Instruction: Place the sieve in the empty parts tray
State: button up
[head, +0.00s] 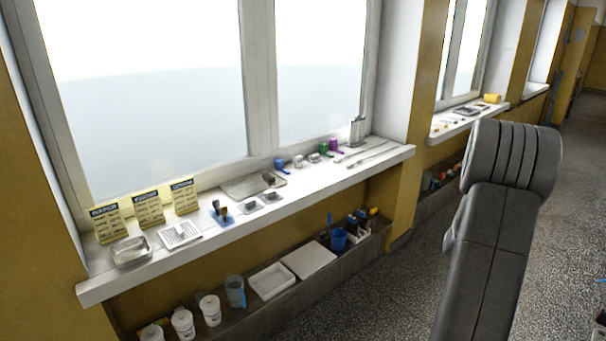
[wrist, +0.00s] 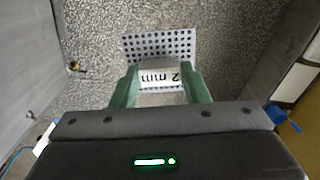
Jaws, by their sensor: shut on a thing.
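The sieve (wrist: 160,44), a pale perforated plate with a "2 mm" label, shows in the wrist view. My gripper (wrist: 162,78) is shut on its labelled end, with a green finger on each side. The sieve is held in the air with speckled floor behind it. My gripper and the sieve are not visible in the head view. In the head view a small metal tray (head: 131,262) that looks empty stands at the left end of the sill. A white tray (head: 271,291) that looks empty is on the lower shelf. I cannot tell which is the parts tray.
The window sill (head: 240,228) also holds a slotted plate (head: 180,235), yellow cards (head: 149,209), a metal tray with dark pieces (head: 236,187) and coloured clamps. White tubs (head: 210,311) and a blue cup (head: 338,239) stand on the lower shelf.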

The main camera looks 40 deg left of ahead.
aim_at(247, 187)
jog(key=i+j+u, duration=0.1)
jog(key=i, duration=0.65)
jog(key=i+j+u, duration=0.1)
jog(key=i, duration=0.6)
jog(key=i+u, duration=0.15)
jog(key=u, duration=1.35)
